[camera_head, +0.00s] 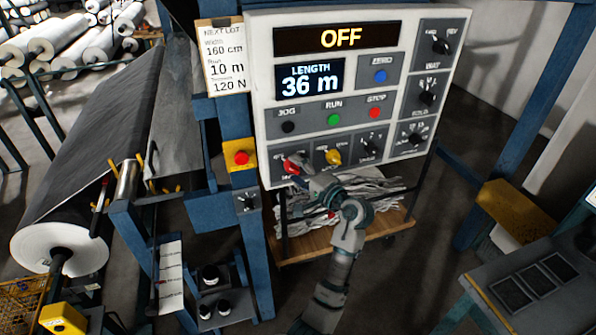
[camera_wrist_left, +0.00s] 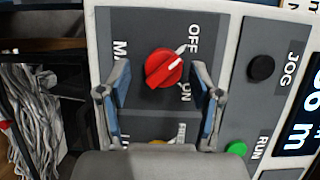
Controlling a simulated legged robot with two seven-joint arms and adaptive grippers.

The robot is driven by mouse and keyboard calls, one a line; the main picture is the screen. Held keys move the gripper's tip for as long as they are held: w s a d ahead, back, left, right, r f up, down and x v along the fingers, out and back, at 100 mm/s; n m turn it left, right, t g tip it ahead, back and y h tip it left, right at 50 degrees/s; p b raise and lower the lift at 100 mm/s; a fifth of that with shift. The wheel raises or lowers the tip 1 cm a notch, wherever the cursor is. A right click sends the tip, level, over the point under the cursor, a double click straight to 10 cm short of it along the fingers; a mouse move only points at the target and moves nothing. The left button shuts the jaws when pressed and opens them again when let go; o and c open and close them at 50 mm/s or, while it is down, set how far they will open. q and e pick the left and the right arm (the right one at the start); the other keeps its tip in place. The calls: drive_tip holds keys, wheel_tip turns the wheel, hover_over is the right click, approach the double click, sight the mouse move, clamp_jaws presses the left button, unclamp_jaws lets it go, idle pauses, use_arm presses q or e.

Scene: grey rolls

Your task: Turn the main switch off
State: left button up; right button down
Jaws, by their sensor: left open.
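The main switch is a red rotary knob (camera_head: 291,167) at the lower left of the control panel (camera_head: 262,100). In the left wrist view the knob (camera_wrist_left: 163,68) sits between OFF and ON labels; its raised grip slants toward the OFF label. The panel's top display (camera_head: 340,38) reads OFF in yellow. My left gripper (camera_head: 300,168) is at the knob and partly hides it. In the wrist view its two blue fingers (camera_wrist_left: 161,88) are open, one each side of the knob, with gaps showing. My right gripper is not in view.
A yellow knob (camera_head: 333,157) is just right of the switch. JOG, RUN and STOP buttons (camera_head: 334,119) lie above. A red emergency button (camera_head: 240,158) is on the blue post to the left. A wooden cart (camera_head: 330,240) with scraps is below.

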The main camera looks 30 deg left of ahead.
use_arm(q)
drive_tip(key=v, duration=1.2)
